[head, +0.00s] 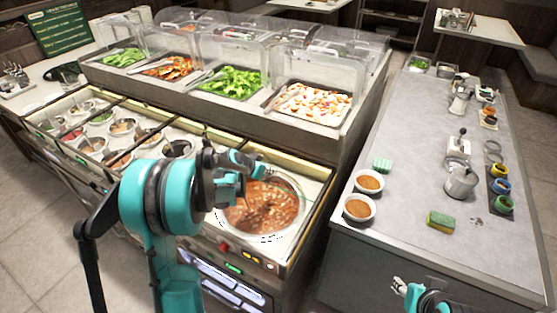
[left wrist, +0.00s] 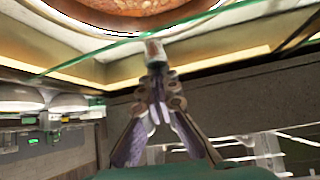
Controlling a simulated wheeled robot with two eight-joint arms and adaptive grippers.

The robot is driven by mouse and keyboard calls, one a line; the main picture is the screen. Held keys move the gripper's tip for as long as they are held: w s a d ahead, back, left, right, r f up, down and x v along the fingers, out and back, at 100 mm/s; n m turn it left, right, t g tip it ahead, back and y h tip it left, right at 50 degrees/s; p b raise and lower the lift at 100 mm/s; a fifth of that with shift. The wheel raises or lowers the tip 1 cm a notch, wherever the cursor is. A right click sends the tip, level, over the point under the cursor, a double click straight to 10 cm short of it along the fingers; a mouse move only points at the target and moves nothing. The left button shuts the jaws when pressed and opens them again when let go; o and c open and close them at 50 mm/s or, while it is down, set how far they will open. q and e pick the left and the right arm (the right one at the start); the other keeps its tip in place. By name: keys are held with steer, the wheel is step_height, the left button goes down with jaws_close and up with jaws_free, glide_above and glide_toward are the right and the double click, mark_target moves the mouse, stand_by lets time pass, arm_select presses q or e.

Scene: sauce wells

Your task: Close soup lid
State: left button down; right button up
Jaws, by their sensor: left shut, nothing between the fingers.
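The round soup well (head: 262,212) holds brown-red chunky soup and is uncovered, with a bright rim. Its soup also shows at the top of the left wrist view (left wrist: 130,5). My left gripper (head: 250,163) is over the back-left part of the well and partly hides it. In the left wrist view its fingers (left wrist: 155,78) come together, shut and empty, near a small pale piece (left wrist: 154,49). A thin green edge crosses there; I cannot tell whether it belongs to the soup lid. My right gripper (head: 400,285) is partly visible at the bottom; its jaw state is unclear.
Clear covers (head: 325,62) stand over salad trays behind the well. Several small sauce wells (head: 122,127) lie to the left. A grey counter (head: 395,225) at right holds two soup bowls (head: 358,208), a sponge (head: 440,221) and a metal pitcher (head: 461,184). A floor gap separates the counters.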

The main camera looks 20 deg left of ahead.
arm_select(q)
steer(key=s+a, duration=0.1)
steer(key=s, duration=1.1)
steer(key=s+a, duration=0.2)
steer(key=s, duration=1)
steer(key=shift+s+a, duration=0.15)
steer(key=shift+a, duration=0.1)
arm_select(e)
steer(key=shift+w+d+f, duration=0.1)
steer(key=shift+w+f, duration=0.1)
arm_select(q)
steer(key=shift+f, duration=0.15)
